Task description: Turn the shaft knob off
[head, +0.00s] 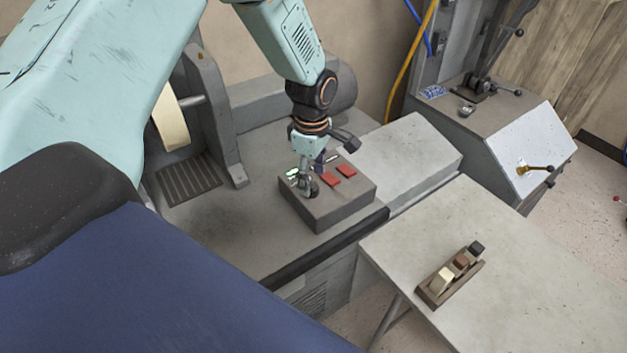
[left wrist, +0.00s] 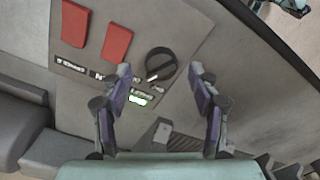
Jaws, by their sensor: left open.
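The control box (head: 330,205) has a slanted top panel with two red switches (head: 338,175) and a dark round shaft knob, partly hidden by my gripper in the head view. In the left wrist view the black knob (left wrist: 161,64) with a pale pointer mark shows clearly beside the red switches (left wrist: 116,42). A small label (left wrist: 138,99) near it glows green. My left gripper (head: 325,168) is over the panel, open. In the left wrist view its fingers (left wrist: 160,76) stand on either side of the knob, apparently empty; I cannot tell whether they touch it.
The box sits on a grey machine bed (head: 235,225) beside a raised grey block (head: 400,155). A pale table (head: 520,260) at the right holds a small wooden rack with blocks (head: 450,275). A grey machine with levers (head: 500,130) stands at the back right.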

